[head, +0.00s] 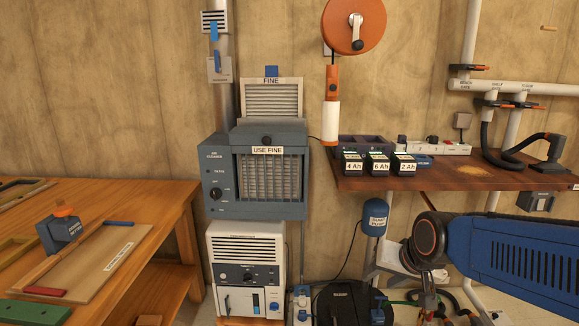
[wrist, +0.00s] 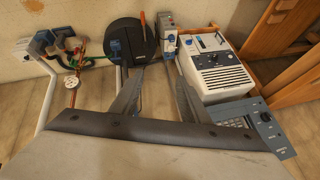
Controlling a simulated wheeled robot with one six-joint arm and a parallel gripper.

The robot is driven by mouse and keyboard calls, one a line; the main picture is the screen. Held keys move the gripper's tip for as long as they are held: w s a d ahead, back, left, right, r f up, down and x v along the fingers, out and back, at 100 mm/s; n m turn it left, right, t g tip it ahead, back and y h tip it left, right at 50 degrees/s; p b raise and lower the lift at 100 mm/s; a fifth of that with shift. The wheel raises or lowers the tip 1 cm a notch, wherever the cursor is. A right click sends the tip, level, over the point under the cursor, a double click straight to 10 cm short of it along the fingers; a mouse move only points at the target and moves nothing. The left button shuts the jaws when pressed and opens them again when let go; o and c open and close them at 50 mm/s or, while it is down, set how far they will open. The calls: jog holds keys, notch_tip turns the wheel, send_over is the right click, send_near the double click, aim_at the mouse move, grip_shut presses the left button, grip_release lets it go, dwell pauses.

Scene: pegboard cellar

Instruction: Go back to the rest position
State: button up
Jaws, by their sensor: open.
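My gripper (wrist: 160,82) shows in the wrist view with its two grey fingers spread apart. Nothing is held between them; the floor and the lower edge of a black round-topped unit show beyond. In the head view my blue arm reaches in from the right edge, below the wooden shelf, and its end points downward. The fingers are hard to make out there.
The wooden shelf (head: 450,184) with battery packs (head: 378,163) is above my arm. The air cleaner (head: 222,205) stands over a white unit (head: 247,240); this unit also shows in the wrist view (wrist: 222,80). A workbench (head: 165,200) is at left. Pipes and hoses are low at right.

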jog(key=s+d+n+g+h, duration=0.1)
jog(key=s+d, duration=0.2)
jog(key=s, duration=0.5)
jog(key=s+d+n, duration=0.1)
jog(key=s+d, duration=0.3)
jog(key=s, duration=0.4)
jog(key=shift+s+r+n+g+h, duration=0.2)
jog(key=shift+n+g+h, duration=0.1)
jog(key=shift+g+h, duration=0.1)
